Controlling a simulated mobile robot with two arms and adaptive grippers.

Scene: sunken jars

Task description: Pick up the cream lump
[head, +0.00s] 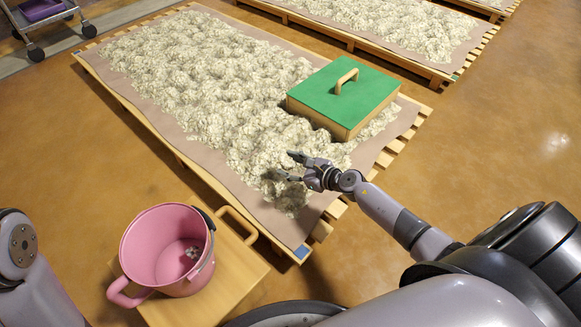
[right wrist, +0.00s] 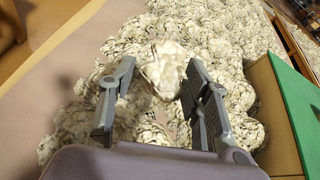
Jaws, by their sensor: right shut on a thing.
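The cream lump (right wrist: 164,66) is pale and faceted. It sits between the fingertips of my right gripper (right wrist: 158,76) in the right wrist view, with the fingers shut on it. In the head view my right gripper (head: 286,167) is at the near end of the heap of similar mottled cream lumps (head: 205,75), close over them. There the held lump cannot be told clearly from the heap. Whether it is clear of the lumps beneath cannot be told. My left gripper is out of view; only part of my left arm shows at the lower left.
The heap lies on a brown sheet (head: 126,88) over a slatted wooden pallet. A green-topped box (head: 343,90) with a handle stands on its right side. A pink bucket (head: 140,245) with a small pale piece inside stands on a wooden stand (head: 230,275) at the lower left.

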